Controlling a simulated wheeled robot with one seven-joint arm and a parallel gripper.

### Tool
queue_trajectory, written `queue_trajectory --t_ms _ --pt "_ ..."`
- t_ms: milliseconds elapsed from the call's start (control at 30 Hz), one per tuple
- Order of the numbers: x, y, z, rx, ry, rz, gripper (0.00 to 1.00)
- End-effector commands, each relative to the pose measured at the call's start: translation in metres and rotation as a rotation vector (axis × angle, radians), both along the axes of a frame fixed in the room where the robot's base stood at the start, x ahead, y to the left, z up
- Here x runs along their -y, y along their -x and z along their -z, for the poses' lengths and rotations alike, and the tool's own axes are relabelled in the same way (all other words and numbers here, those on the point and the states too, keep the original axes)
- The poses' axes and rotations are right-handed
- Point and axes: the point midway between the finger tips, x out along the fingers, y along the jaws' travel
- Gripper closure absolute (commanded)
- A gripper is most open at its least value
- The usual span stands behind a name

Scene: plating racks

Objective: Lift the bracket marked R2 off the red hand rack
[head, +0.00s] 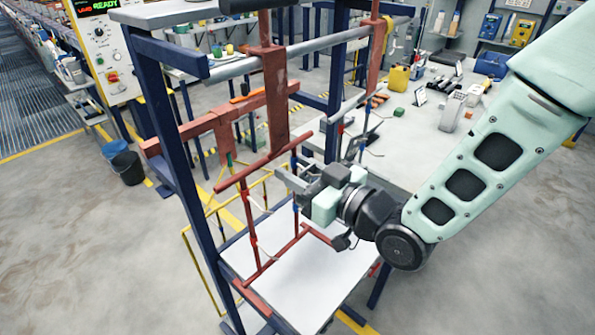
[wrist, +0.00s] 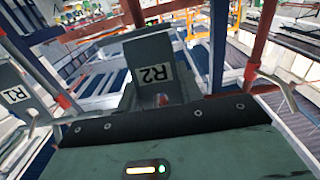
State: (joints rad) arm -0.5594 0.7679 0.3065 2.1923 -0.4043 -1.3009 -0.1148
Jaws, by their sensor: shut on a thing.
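The bracket marked R2 (wrist: 150,52) is a grey plate with a white label that reads upside down in the wrist view. It stands directly in front of my gripper (wrist: 158,97), which is shut on its near part. In the head view my gripper (head: 292,180) is at the right side of the red hand rack (head: 249,215), a hanging frame of red bars. A red post of the rack also shows in the wrist view (wrist: 258,40). The bracket is small and hard to separate from the fingers in the head view. I cannot tell whether it still touches its hook.
A grey bracket marked R1 (wrist: 22,92) hangs at the left of the wrist view, apart from my gripper. A blue frame post (head: 180,170) stands left of the rack. A white shelf (head: 305,275) lies below it. A workbench (head: 415,140) stands behind my arm.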

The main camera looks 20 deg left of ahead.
Motion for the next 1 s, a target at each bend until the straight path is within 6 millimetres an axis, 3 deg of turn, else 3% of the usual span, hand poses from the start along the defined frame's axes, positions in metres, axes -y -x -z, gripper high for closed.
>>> queue_trajectory --t_ms 1000 --pt "0.0089 0.0039 -0.0073 0.002 -0.001 -0.001 0.87"
